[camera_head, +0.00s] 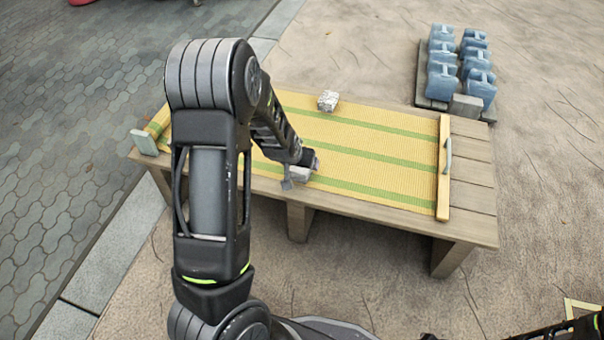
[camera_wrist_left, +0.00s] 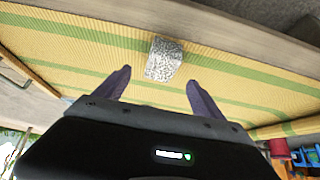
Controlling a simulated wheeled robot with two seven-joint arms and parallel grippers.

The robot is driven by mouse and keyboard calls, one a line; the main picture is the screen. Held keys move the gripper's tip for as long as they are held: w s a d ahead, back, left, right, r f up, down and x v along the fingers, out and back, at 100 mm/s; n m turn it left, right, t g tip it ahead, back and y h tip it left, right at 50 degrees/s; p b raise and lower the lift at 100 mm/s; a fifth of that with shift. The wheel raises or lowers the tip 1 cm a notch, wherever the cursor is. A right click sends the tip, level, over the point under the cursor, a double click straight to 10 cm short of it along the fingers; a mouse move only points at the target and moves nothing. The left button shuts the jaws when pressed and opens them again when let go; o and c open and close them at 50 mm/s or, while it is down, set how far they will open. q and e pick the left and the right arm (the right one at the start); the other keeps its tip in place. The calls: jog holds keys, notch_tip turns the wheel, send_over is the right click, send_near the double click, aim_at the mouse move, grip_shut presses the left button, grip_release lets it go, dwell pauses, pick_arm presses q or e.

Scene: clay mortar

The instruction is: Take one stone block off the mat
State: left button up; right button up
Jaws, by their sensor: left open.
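The yellow mat (camera_head: 390,147) with green stripes lies on a low wooden table. A speckled white-grey stone block (camera_head: 328,100) sits near its far edge, clear of my gripper. A second block (camera_head: 299,175) sits near the mat's near edge, partly covered by my left gripper (camera_head: 301,169). In the left wrist view, a speckled block (camera_wrist_left: 164,59) shows between and just beyond the spread fingers of my left gripper (camera_wrist_left: 160,79). The fingers are open; whether they touch the block I cannot tell. My right gripper does not show; only part of that arm shows at the bottom right.
The wooden table (camera_head: 468,178) has bare planks right of the mat. A wooden bar (camera_head: 443,170) lies along the mat's right end. Several blue containers (camera_head: 442,80) stand on a pallet behind the table. My left arm hides the mat's left part.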

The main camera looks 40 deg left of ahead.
aim_at(300, 170)
pick_arm(q)
jog(key=shift+b+x, duration=0.65)
jog(key=shift+x, duration=0.4)
jog(key=shift+f, duration=0.3)
jog(key=shift+w+a+f+b, duration=0.1)
jog(key=shift+w+f+b, duration=0.15)
jog(key=shift+f+b, duration=0.2)
jog(key=b+x, duration=0.2)
jog(key=x, duration=0.2)
jog(key=shift+w+a, duration=0.1)
jog(key=shift+w, duration=0.1)
